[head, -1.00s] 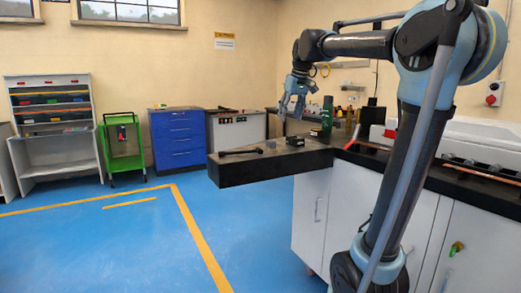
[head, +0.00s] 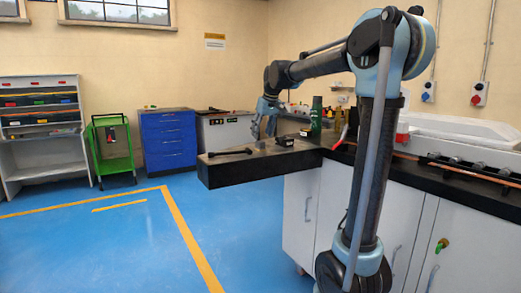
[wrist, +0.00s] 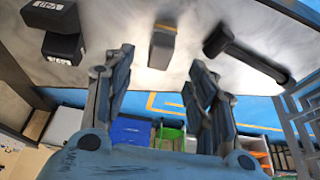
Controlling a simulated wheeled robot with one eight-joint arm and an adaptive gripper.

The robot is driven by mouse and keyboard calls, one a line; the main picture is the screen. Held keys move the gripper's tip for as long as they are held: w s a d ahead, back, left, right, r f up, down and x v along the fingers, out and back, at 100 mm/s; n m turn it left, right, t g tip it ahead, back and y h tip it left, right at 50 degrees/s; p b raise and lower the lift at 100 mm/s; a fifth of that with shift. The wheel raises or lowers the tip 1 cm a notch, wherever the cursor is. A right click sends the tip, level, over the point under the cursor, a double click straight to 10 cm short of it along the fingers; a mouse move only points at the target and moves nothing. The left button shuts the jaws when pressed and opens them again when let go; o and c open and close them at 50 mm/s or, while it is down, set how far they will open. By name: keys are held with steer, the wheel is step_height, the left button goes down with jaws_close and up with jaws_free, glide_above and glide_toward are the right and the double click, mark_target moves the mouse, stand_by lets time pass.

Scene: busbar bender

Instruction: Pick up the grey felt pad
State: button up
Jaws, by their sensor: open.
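A small grey block (wrist: 162,46), which looks like the grey felt pad, rests on the worktop. In the wrist view it lies between and just beyond my fingertips. It also shows as a small grey shape in the head view (head: 261,145), just under the gripper. My gripper (wrist: 160,64) is open and empty, with one finger on each side of the block. In the head view my gripper (head: 263,128) hangs low over the worktop. I cannot tell whether a finger touches the block.
A black hammer-like tool (wrist: 240,52) lies right of the block in the wrist view. Two black boxes (wrist: 63,47) stand to its left. The worktop (head: 225,174) ends in a near edge above open blue floor. A green bottle (head: 316,114) stands behind.

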mark_target(260, 141)
steer(key=shift+x, duration=3.05)
steer(key=shift+c, duration=0.3)
jaws_close()
step_height(260, 141, up, 10)
steer(key=shift+r, duration=0.1)
steer(key=c, duration=1)
jaws_free()
